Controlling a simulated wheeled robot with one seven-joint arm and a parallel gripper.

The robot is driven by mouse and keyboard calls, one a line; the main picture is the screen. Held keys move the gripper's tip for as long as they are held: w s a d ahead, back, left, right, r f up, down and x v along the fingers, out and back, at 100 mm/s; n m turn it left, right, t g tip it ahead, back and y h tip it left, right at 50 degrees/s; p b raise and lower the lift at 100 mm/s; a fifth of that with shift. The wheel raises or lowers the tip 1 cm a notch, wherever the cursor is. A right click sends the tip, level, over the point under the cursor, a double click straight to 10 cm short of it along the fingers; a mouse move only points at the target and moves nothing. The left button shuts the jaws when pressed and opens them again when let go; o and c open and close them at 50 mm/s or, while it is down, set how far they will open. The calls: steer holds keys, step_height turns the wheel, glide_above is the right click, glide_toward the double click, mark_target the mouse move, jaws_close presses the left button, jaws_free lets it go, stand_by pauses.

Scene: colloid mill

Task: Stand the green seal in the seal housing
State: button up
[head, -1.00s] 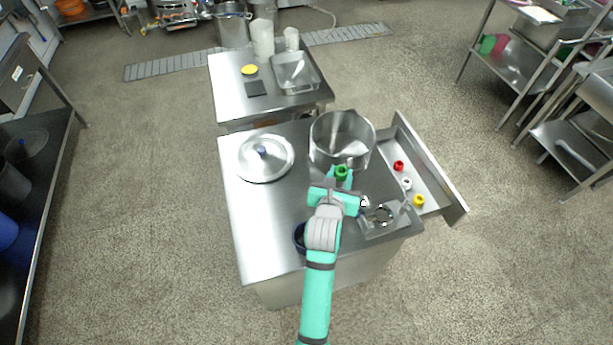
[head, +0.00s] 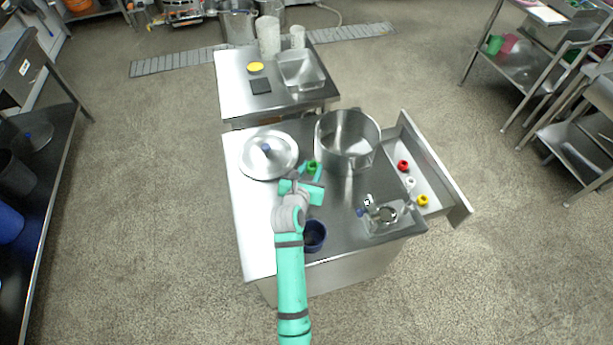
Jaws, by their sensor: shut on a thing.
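My gripper (head: 311,174) is shut on the green seal (head: 311,165) and holds it between the lidded round metal dish and the big steel pot, over the steel worktop. The seal is small in the picture, and I cannot tell its height above the top. The seal housing looks to be the metal block with a dark round opening (head: 387,215) at the right front of the worktop. My gripper is to the left of it and farther back. The opening shows no seal in it.
A steel pot (head: 347,143) stands just right of my gripper and a round lid (head: 269,155) lies to its left. A dark blue cup (head: 314,236) stands near the front edge. The open drawer (head: 437,165) holds red, white and yellow rings.

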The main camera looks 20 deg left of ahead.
mark_target(305, 177)
steer(key=shift+w+a+f, duration=0.2)
steer(key=shift+a+f, duration=0.5)
steer(key=shift+f, duration=0.2)
steer(key=shift+s+a+f, duration=0.1)
steer(key=shift+a+f, duration=0.2)
steer(key=shift+a, duration=0.25)
step_height(305, 177, down, 3)
steer(key=shift+f, duration=0.2)
steer(key=shift+d, duration=0.1)
steer(key=o, duration=0.6)
steer(key=shift+f, duration=0.1)
steer(key=o, duration=0.4)
